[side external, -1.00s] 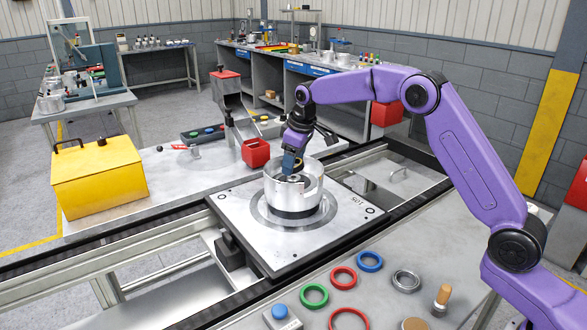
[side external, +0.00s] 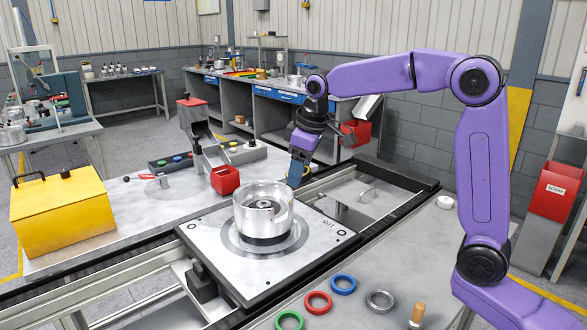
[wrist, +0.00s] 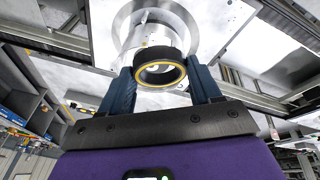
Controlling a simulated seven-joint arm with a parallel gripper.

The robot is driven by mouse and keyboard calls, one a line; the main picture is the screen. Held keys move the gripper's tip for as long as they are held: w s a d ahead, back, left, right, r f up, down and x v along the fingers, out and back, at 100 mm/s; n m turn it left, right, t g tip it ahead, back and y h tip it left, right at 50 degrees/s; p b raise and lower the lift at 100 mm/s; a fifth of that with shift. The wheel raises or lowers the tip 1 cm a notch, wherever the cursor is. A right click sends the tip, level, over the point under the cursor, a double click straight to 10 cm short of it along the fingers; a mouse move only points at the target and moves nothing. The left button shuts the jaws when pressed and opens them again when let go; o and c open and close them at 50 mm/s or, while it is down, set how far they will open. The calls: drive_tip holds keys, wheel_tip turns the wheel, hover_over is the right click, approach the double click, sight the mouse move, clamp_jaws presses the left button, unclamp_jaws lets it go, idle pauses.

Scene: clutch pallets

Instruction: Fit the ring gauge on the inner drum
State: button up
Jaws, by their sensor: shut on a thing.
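My gripper (side external: 294,180) hangs above and to the right of the silver drum housing (side external: 248,219) in the side view. In the wrist view my gripper (wrist: 161,88) is shut on the ring gauge (wrist: 160,87), a dark ring with a yellow rim, held between the two blue fingers. The ring is hard to make out in the side view. The housing stands upright on a square plate (side external: 205,236), with an opening in its wall. The inner drum (side external: 262,203) shows partly inside it; the wall hides its lower part. The ring is apart from the drum.
Green (side external: 289,320), red (side external: 318,303) and blue (side external: 343,284) rings and a metal ring (side external: 380,301) lie on the front bench, near a wooden-handled tool (side external: 416,314). A red bin (side external: 225,180) and a yellow box (side external: 62,212) stand behind the plate.

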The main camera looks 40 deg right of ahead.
sight(264, 203)
drive_tip(key=w+f+m, duration=0.1)
drive_tip(key=w+f, duration=0.1)
drive_tip(key=w, duration=0.2)
drive_tip(key=w+f+m+t, duration=0.1)
drive_tip(key=w+f+m, duration=0.1)
drive_tip(key=w, duration=0.2)
drive_tip(key=w+f+m+t, duration=0.1)
drive_tip(key=w+f, duration=0.1)
drive_tip(key=w, duration=0.2)
drive_tip(key=shift+w+a+f+m+y, duration=0.3)
drive_tip(key=shift+w+a+f, duration=0.05)
drive_tip(key=shift+f, duration=0.05)
drive_tip(key=shift+w+f, duration=0.15)
drive_tip(key=shift+f, duration=2.8)
drive_tip(key=shift+f, duration=0.4)
drive_tip(key=o, duration=1)
drive_tip(key=v, duration=1.1)
